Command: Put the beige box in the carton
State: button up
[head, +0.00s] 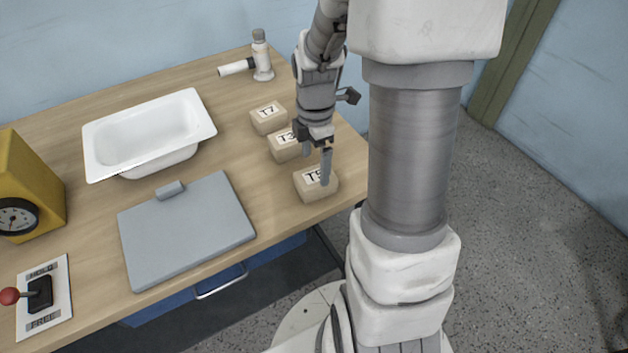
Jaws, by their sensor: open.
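Three beige boxes with white labels stand in a row on the table's right side. The back one (268,119) reads T7, the middle one (283,150) seems to read T3. The front one (318,192) has a label starting with T, its second character partly covered by a finger. My gripper (316,167) is open, pointing down. One finger is in front of the front box's top in the picture, the other beside the middle box. I cannot tell whether a finger touches either box. No carton can be made out.
A white tub shell (150,140) and a grey plate with a knob (186,230) lie left of the boxes. A white fixture (262,62) stands at the back. A yellow gauge housing (28,180) and a red-knobbed lever (38,292) are at left. A blue drawer (180,307) shows below the table.

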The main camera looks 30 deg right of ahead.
aim_at(315, 176)
jog(key=shift+f+b, duration=0.45)
jog(key=shift+f, duration=2.2)
grip_shut()
jog(key=shift+r, duration=0.1)
